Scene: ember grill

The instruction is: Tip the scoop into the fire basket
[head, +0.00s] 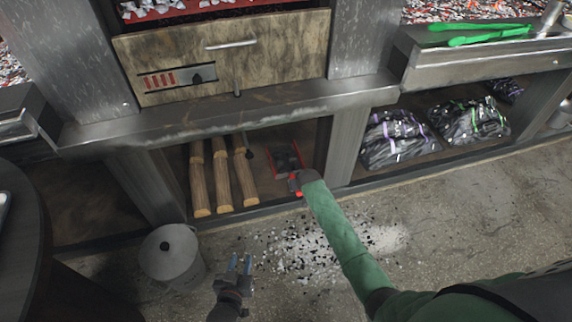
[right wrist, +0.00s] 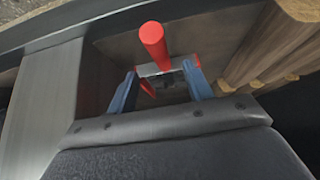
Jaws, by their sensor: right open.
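The scoop (head: 285,158) lies in the open shelf under the grill, its red-edged pan right of the logs. In the right wrist view its red handle (right wrist: 153,40) stands out from the pan. My right gripper (right wrist: 160,72) is open, with its blue fingers on either side of the scoop near the handle's base; I cannot tell whether they touch it. In the head view the green forearm mostly hides this gripper. My left gripper (head: 240,265) is open and empty above the floor, near a metal pot. A red-edged basket with pale coals (head: 190,8), probably the fire basket, is cut off at the top.
A lidded metal pot (head: 171,256) stands on the floor. Black and white debris (head: 320,247) lies on the floor. Bagged charcoal (head: 398,138) fills the right shelf. Green tongs (head: 490,37) lie above it.

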